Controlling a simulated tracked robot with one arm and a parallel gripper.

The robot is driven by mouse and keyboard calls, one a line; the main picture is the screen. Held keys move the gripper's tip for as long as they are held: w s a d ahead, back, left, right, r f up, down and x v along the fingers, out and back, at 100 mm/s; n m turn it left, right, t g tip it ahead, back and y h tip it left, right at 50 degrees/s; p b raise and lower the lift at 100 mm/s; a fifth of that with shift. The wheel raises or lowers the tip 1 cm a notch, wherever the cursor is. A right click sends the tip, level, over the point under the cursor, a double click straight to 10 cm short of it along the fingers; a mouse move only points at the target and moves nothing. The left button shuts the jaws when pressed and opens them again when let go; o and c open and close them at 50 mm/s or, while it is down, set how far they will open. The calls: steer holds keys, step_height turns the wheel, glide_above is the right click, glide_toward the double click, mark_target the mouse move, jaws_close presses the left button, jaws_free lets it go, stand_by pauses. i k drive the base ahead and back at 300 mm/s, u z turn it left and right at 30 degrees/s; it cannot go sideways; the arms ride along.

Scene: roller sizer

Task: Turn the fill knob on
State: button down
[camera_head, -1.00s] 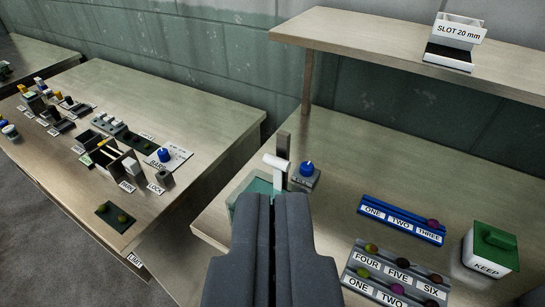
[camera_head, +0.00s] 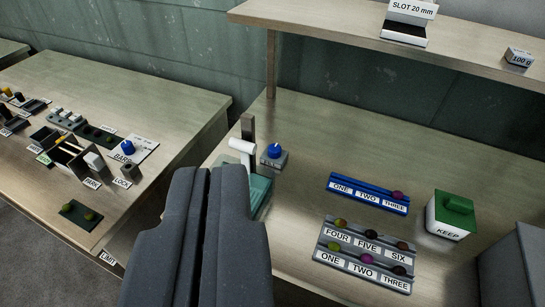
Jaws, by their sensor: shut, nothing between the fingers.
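The blue fill knob (camera_head: 274,151) sits on a small grey block on the right-hand bench, with a label on the front that is partly hard to read. A white roller-like cylinder on a grey post (camera_head: 243,147) stands just left of it, over a teal tray (camera_head: 258,190). My gripper (camera_head: 205,178) is dark grey, shut and empty. In the picture its tips lie below and left of the knob, apart from it, and cover part of the teal tray.
The left bench (camera_head: 150,95) holds another blue knob (camera_head: 127,147) and several small fixtures. On the right bench are a blue rack (camera_head: 368,204), a grey rack (camera_head: 322,254) and a green-lidded KEEP box (camera_head: 452,215). A shelf (camera_head: 330,35) runs above the back.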

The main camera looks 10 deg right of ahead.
mark_target(274, 149)
steer(key=z, duration=0.05)
steer(key=k, duration=0.95)
steer(key=u, duration=0.5)
steer(key=i, duration=1.1)
steer(key=z, duration=0.55)
steer(key=i, duration=0.5)
steer(key=z, duration=0.3)
